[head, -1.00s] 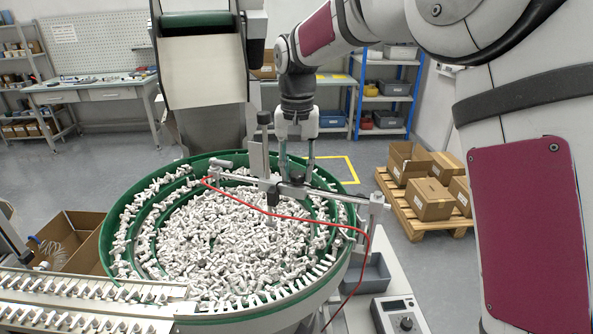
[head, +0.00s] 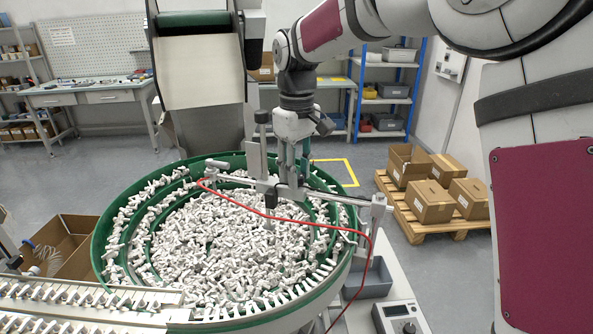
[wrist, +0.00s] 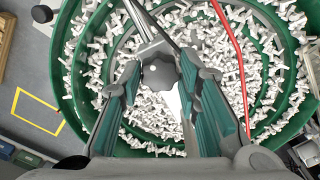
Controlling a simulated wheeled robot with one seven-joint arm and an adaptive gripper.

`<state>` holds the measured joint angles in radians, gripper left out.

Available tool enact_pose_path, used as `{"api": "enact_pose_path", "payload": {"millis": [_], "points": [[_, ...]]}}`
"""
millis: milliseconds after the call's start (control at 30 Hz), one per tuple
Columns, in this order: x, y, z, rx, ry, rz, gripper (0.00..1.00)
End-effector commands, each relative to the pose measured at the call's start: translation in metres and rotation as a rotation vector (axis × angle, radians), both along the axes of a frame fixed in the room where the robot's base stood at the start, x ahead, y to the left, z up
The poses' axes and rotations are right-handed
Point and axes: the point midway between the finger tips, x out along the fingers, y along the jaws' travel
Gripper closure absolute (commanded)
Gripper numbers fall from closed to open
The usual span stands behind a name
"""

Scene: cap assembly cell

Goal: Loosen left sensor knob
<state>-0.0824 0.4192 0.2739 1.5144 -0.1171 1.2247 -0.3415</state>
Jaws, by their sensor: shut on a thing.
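The left sensor knob (wrist: 158,74) is a dark grey lobed knob in the wrist view, on the metal sensor bracket (wrist: 143,20) above the feeder bowl. My gripper (wrist: 160,68) has its teal-padded fingers on either side of the knob and is shut on it. In the head view my gripper (head: 290,184) points straight down at the bracket's crossbar (head: 335,197), beside a short upright post (head: 262,135). The fingers hide most of the knob there.
The green-rimmed bowl (head: 107,222) is full of small white parts. A red cable (head: 310,220) loops from the bracket over the bowl. A linear track (head: 80,308) runs at front left, a control box (head: 398,318) stands at front right. Cartons (head: 432,200) lie on a pallet.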

Motion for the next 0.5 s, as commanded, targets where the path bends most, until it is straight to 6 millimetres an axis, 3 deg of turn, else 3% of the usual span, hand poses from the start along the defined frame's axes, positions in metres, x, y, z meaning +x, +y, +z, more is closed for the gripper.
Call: {"api": "enact_pose_path", "payload": {"millis": [500], "points": [[0.0009,0.0001,0.0013,0.0,-0.005,0.109,0.97]]}}
